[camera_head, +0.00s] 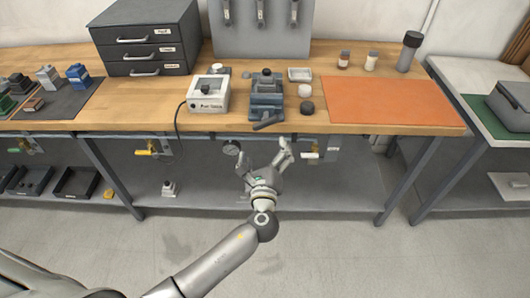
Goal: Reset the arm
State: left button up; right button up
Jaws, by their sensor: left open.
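My left arm comes in from the lower left. Its gripper (262,160) is in front of the wooden workbench, just below the bench's front edge. The fingers point toward the bench and stand apart, open, with nothing between them. My right gripper does not show in this view.
The wooden workbench (320,125) holds a white box with a cable (208,95), a blue-grey device (266,98), an orange mat (392,101) and a dark drawer cabinet (147,38). Valves with handles (152,150) hang under the front edge. The floor in front is clear.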

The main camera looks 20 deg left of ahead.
pick_arm(q)
jog(key=shift+s+d, duration=0.1)
jog(key=shift+s, duration=0.2)
jog(key=s+a+f+n+g+h, duration=0.1)
jog(key=s+f+n+g, duration=0.3)
jog(key=f, duration=0.8)
jog(key=s+a+f+n+g+h, duration=0.1)
jog(key=s+a+f+n+g, duration=0.1)
jog(key=s+f, duration=0.7)
jog(key=s+a+f+n+g+h, duration=0.1)
jog(key=s+f+n+g, duration=0.25)
jog(key=f, duration=1.05)
jog(key=s+a+f+n+g, duration=0.1)
jog(key=s+f+n, duration=0.4)
jog(key=s, duration=0.6)
jog(key=s+a+f+n+g+h, duration=0.1)
jog(key=s+f+n+g, duration=0.2)
jog(key=s, duration=0.8)
jog(key=s+a+f+n+g+h, duration=0.1)
jog(key=s+f+n+g, duration=0.2)
jog(key=s+f+n, duration=0.4)
jog(key=s+f, duration=0.1)
jog(key=s, duration=0.2)
jog(key=shift+s, duration=0.4)
